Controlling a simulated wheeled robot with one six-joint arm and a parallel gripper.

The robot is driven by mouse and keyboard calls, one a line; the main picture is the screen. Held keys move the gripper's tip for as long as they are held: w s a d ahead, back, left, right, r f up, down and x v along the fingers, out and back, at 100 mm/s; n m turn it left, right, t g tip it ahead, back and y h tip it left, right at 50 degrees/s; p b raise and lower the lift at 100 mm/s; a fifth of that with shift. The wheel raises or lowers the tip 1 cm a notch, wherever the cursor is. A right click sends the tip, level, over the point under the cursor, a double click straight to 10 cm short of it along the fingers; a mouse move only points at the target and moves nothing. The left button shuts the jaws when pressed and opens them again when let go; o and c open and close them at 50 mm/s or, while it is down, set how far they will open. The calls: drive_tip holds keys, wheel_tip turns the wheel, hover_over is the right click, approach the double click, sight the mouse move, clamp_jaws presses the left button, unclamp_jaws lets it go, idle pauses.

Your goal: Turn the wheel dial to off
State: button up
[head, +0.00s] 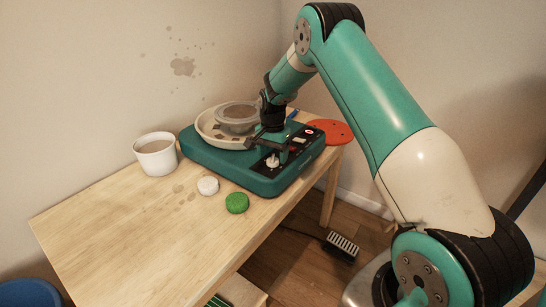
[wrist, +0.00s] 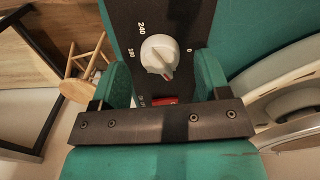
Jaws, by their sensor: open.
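The teal pottery wheel (head: 215,163) stands at the back right of the wooden table, with a black control panel on its front right. The white wheel dial (head: 272,161) is on that panel and also shows in the wrist view (wrist: 158,53). A red mark is on its lower-right side; numbers 180 and 240 are at its left and upper left, 0 at its right. My gripper (wrist: 162,66) is open over the panel, with one teal finger on either side of the dial and a gap to each. Whether it touches the dial is unclear.
A red switch (wrist: 165,100) is partly hidden behind my gripper bar. The wheel's cream pan (head: 205,126) is close behind my gripper. An orange-red disc (head: 333,132) lies to the right. A white pot (head: 156,160), white disc (head: 207,185) and green lump (head: 237,203) are left and in front.

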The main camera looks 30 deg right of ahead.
drive_tip(key=shift+f, duration=0.8)
drive_tip(key=c, duration=0.9)
drive_tip(key=shift+n, duration=0.4)
drive_tip(key=n, duration=1.1)
drive_tip(key=shift+n, duration=0.4)
